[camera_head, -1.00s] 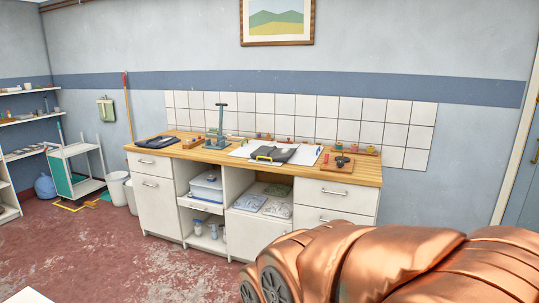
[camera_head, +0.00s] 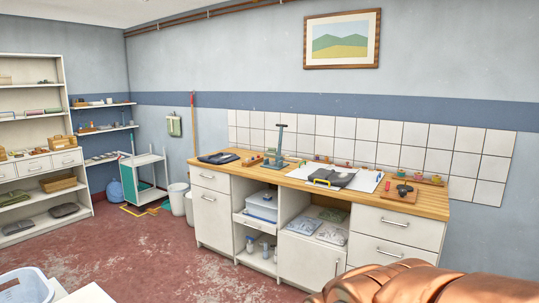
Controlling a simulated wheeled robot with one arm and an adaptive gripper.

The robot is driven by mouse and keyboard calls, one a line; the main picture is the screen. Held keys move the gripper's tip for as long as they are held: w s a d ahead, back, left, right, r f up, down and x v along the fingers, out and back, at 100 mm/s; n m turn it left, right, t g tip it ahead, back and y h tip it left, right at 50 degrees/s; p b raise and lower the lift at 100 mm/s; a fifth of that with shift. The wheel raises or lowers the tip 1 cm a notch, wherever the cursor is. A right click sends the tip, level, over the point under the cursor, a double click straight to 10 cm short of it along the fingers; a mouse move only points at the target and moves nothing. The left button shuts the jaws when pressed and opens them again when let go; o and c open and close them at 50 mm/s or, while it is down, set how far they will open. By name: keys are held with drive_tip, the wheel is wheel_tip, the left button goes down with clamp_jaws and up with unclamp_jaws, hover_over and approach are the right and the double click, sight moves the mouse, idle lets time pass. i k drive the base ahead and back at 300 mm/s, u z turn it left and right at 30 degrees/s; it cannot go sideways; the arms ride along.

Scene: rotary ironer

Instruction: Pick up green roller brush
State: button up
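I cannot pick out a green roller brush for certain. Several small coloured items, some of them green, lie on the white shelf unit (camera_head: 30,141) at the left, too small to identify. Other small coloured items sit along the back of the wooden worktop (camera_head: 433,202), also too small to name surely. My gripper is not in view, so I cannot see whether it holds anything.
A blue-grey upright device (camera_head: 279,147) stands on the worktop, beside a black-and-yellow item (camera_head: 330,180) on white sheets. A white cart (camera_head: 148,172), bins (camera_head: 178,199) and wall shelves (camera_head: 106,129) are at the back left. A pale basket (camera_head: 27,287) is at lower left. Red floor between is open.

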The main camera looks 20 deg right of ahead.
sight(272, 150)
drive_tip(key=z, duration=0.1)
drive_tip(key=k, duration=0.4)
drive_tip(key=z, duration=0.75)
drive_tip(key=i, duration=1.75)
drive_tip(key=u, duration=1.2)
drive_tip(key=i, duration=2.9)
drive_tip(key=z, duration=0.7)
drive_tip(key=i, duration=1.45)
drive_tip(key=z, duration=0.15)
